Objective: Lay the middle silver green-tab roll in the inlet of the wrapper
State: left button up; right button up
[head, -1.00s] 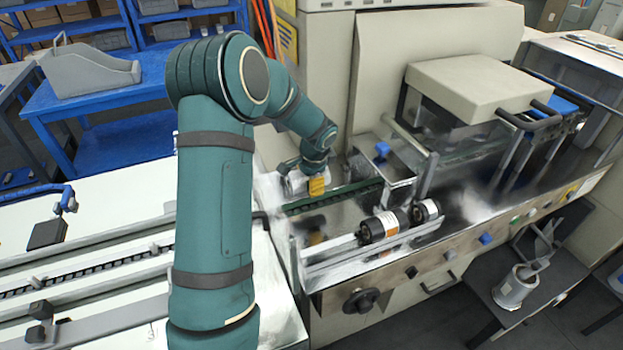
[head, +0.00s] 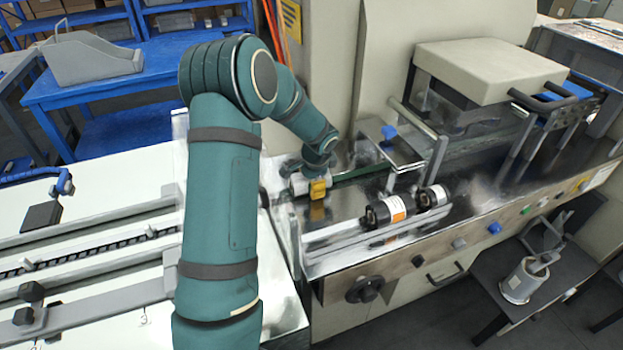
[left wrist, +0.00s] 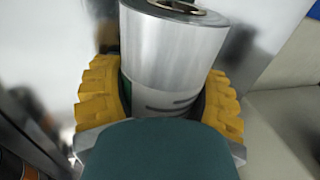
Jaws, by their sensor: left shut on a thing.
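My left gripper (head: 318,190) has yellow fingers and is over the near left part of the wrapper's metal deck. In the left wrist view my left gripper (left wrist: 160,100) is shut on a silver roll (left wrist: 175,50), with a yellow finger pad on each side. A dark ring shows at the roll's end. A sliver of green shows beside the left pad; I cannot tell whether it is a tab. The wrapper's inlet channel (head: 362,172), with a green edge, runs right from beside the gripper. I cannot tell whether the roll touches it. My right gripper is not in view.
Two black-and-white rolls, one with an orange label (head: 388,210) and one farther right (head: 433,196), lie by metal rails at the front. A white conveyor table (head: 90,270) is at left.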

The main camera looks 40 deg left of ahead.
pick_arm(q)
jog(key=shift+f, duration=0.25)
jog(key=o, duration=1.4)
jog(key=shift+f, duration=0.1)
jog(key=v, duration=1.2)
jog(key=shift+d, duration=0.1)
